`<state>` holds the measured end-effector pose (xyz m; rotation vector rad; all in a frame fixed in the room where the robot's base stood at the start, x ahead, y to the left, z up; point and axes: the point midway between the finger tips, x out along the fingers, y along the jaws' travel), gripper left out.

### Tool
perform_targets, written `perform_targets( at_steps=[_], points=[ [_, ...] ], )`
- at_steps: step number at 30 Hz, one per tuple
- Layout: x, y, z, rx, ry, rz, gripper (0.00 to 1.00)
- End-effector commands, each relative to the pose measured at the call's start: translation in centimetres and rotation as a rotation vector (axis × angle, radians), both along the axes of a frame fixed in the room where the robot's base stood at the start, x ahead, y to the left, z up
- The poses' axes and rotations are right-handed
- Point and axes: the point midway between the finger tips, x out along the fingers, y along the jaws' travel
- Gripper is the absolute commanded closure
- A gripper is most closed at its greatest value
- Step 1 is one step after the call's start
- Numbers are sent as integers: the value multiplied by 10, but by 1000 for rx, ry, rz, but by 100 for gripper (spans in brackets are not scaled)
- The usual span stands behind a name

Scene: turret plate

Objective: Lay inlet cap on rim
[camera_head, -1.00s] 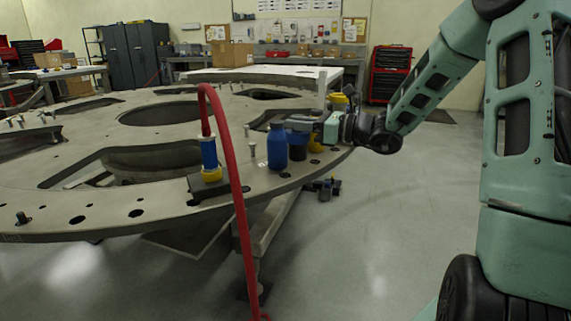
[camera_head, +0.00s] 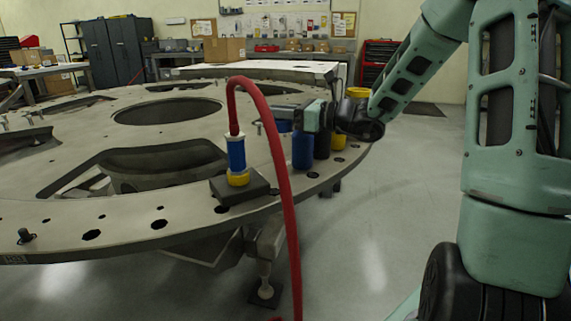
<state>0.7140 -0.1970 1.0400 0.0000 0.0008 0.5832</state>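The large grey turret plate (camera_head: 130,232) fills the left and middle, with its curved rim running round to the right. My gripper (camera_head: 296,117) reaches in from the right, pointing left, low over the plate near the right rim. A small dark blue piece (camera_head: 285,126), seemingly the inlet cap, sits at its fingertips and appears held; the fingers are small and partly hidden. A blue bottle (camera_head: 302,151) stands on the plate just below and in front of my gripper. A dark cylinder (camera_head: 322,146) and a yellow piece (camera_head: 339,143) stand to its right.
A blue and yellow fitting (camera_head: 237,160) stands on a dark block (camera_head: 229,190), with a red hose (camera_head: 284,200) arching over the rim to the floor. A yellow cup (camera_head: 357,93) shows behind my wrist. Bare plate lies right of the block.

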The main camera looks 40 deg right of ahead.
Motion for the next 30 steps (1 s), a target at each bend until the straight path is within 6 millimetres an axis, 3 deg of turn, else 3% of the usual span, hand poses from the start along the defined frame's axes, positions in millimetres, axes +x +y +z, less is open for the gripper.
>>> perform_targets(
  at_steps=[3,9,17,24,30],
  points=[
    [0,1,-36,7,4,2,100],
    [0,0,-78,5,2,1,100],
    [0,0,-97,1,1,1,100],
    [0,1,-129,3,2,1,100],
    [0,1,-131,-2,-1,1,100]
  ],
)
